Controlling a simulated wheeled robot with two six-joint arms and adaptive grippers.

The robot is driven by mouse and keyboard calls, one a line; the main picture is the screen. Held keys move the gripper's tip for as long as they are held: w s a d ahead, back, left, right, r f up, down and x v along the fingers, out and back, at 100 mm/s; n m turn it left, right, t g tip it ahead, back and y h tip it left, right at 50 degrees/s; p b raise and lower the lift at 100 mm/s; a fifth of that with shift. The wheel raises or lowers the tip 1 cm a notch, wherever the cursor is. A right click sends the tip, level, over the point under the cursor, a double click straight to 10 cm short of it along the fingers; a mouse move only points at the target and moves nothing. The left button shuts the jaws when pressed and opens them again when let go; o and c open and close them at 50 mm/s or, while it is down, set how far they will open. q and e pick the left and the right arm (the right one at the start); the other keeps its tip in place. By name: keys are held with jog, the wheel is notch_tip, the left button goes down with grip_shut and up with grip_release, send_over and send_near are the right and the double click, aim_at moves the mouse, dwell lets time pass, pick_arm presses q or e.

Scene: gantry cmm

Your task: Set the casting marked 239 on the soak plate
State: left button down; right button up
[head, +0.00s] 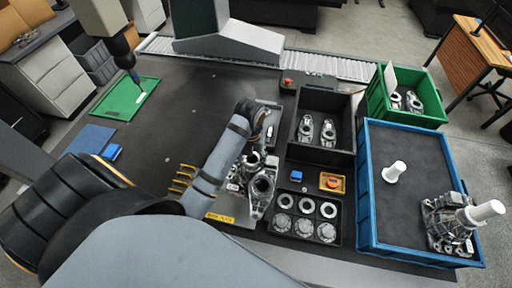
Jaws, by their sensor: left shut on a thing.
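My left gripper (256,160) is at the end of the arm that comes in from the left and is shut on a grey metal casting (262,186). The wrist and forearm hide part of the grip. The casting is over or on a grey plate (243,216) with a yellow label at its front edge; I cannot tell whether it touches the plate. A small white tag (233,187) shows beside the forearm; its number is too small to read. My right gripper is not in view.
A black bin (343,100) holds two castings, and a green crate (437,118) holds more. A black tray (338,242) of rings stands in front. Yellow pegs (182,180) are left of the forearm. A green mat (112,105) lies under a probe.

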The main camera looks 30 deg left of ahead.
pick_arm(q)
jog(key=a+f+b, duration=0.1)
jog(key=a+b, duration=0.1)
jog(key=a+f+b, duration=0.1)
jog(key=a, duration=0.1)
jog(key=a+f+b, duration=0.1)
jog(key=a+b, duration=0.1)
jog(key=shift+s+a+f+b, duration=0.1)
jog(key=shift+s+f+b, duration=0.1)
jog(key=shift+s+b, duration=0.1)
jog(key=a+f+b, duration=0.1)
jog(key=f+b, duration=0.1)
jog(key=b, duration=0.1)
jog(key=shift+a, duration=0.5)
notch_tip(320, 180, down, 6)
jog(key=a+p, duration=0.2)
jog(key=shift+s+a, duration=0.15)
jog(key=shift+a, duration=0.1)
jog(key=shift+c, duration=2.2)
grip_release()
jog(key=shift+s+f, duration=0.1)
jog(key=shift+s, duration=0.05)
jog(key=shift+d, duration=0.1)
